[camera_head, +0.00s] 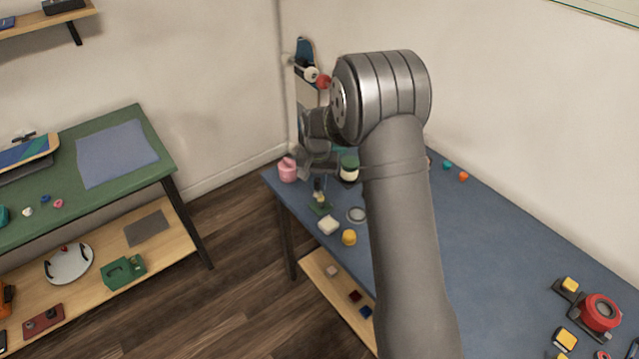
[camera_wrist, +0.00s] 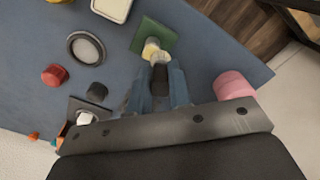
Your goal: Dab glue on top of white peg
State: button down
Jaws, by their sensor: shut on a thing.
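My gripper (camera_wrist: 159,88) is shut on a dark, stubby tool (camera_wrist: 160,75) held between its fingers in the wrist view. The tool's far end meets or overlaps a pale yellow-white peg (camera_wrist: 151,47) on a green square plate (camera_wrist: 157,33); I cannot tell whether they touch. In the head view the dark tool (camera_head: 318,185) hangs below my gripper (camera_head: 317,172), right over the small pale peg (camera_head: 320,198) on the green plate (camera_head: 318,210). Another white piece (camera_wrist: 85,118) on a dark base shows at lower left in the wrist view. No glue is distinguishable.
A pink pot (camera_head: 288,170) stands at the blue table's (camera_head: 480,250) corner, close to my gripper. The corner edge is close.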

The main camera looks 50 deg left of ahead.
jog(key=shift+d, duration=1.6)
notch_tip(320, 180, up, 8)
jog(key=w+d+f+m, duration=0.2)
jog(key=w+d, duration=1)
jog(key=w+d+f+m, duration=0.2)
jog(key=w+d+m, duration=0.1)
jog(key=w+d, duration=0.85)
jog(key=w+d+f+m, duration=0.1)
jog(key=w+d+m, duration=0.1)
jog(key=d, duration=1.3)
jog(key=w+d+f+m, duration=0.1)
jog(key=w+d+m, duration=0.1)
jog(key=d, duration=1.2)
jog(key=shift+w+d+f, duration=0.4)
jog(key=shift+w, duration=0.25)
